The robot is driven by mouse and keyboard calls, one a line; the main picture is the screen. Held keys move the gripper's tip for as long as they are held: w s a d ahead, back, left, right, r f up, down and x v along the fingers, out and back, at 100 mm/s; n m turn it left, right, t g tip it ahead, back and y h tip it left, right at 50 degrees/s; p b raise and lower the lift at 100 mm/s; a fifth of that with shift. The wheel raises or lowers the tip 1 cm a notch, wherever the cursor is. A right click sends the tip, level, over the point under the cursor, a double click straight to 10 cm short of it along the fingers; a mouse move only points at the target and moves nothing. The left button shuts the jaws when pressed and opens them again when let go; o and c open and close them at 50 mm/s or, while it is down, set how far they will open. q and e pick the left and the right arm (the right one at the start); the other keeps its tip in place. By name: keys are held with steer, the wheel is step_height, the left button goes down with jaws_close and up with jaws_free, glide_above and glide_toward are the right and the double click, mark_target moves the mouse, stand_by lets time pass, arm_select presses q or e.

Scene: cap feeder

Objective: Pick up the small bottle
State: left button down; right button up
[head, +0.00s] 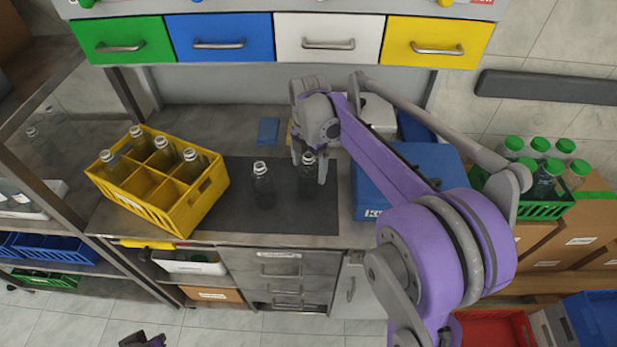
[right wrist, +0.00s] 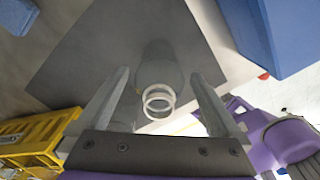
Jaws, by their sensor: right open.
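Two clear open-necked bottles stand upright on the dark mat (head: 235,218). One bottle (head: 263,188) stands free on the left. The other bottle (head: 307,184) stands to its right, at my right gripper (head: 310,170). I cannot tell for sure which is the smaller one. My right gripper is open, with its fingers on either side of the right bottle's neck. In the right wrist view the bottle's pale neck ring (right wrist: 158,98) lies between the two spread fingers of the gripper (right wrist: 160,76). Whether a finger touches the glass is unclear.
A yellow crate (head: 207,208) with several bottles stands left of the mat. A blue box (head: 374,198) stands close on the right. Coloured drawers (head: 219,37) hang above the bench back. A small blue item (head: 268,130) lies behind the mat.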

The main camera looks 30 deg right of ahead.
step_height(320, 180, down, 4)
steer(key=shift+w+r, duration=0.1)
steer(key=c, duration=1.3)
